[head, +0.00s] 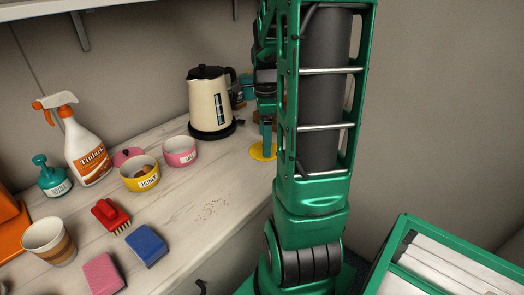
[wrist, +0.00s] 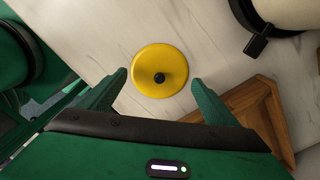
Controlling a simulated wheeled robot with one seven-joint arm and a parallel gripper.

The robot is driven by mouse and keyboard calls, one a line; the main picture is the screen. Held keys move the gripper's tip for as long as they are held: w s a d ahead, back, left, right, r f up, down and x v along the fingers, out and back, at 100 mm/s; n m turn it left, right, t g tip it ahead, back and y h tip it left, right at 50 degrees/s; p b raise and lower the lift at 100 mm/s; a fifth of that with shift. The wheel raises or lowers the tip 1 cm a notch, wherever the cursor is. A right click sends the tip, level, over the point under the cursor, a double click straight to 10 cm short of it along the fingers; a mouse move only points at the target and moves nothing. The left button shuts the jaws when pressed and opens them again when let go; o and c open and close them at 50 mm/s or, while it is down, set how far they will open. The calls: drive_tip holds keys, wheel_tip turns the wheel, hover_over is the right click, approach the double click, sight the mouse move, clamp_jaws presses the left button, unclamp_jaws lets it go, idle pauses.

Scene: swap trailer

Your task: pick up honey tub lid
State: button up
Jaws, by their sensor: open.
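The yellow honey tub lid (wrist: 162,58) lies flat on the counter, with a small dark knob at its middle. In the head view the lid (head: 262,153) shows at the right end of the counter, partly behind my arm. The yellow tub (head: 140,176) with a honey label stands open, well to the left of the lid. My gripper (wrist: 158,83) is open and empty, its fingers on either side of the lid's near edge in the wrist view. In the head view my gripper (head: 266,137) is partly hidden by my arm, just above the lid.
A cream kettle (head: 208,103) on a black base stands left of the lid. A wooden object (wrist: 262,108) lies close by my right finger. A pink tub (head: 180,153), spray bottle (head: 88,150), red brush (head: 110,215) and sponges are further left.

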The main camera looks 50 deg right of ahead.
wheel_tip(320, 180, down, 2)
drive_tip(key=shift+f, duration=0.1)
drive_tip(key=c, duration=1.2)
drive_tip(key=shift+c, duration=0.6)
drive_tip(key=shift+s+a, duration=0.1)
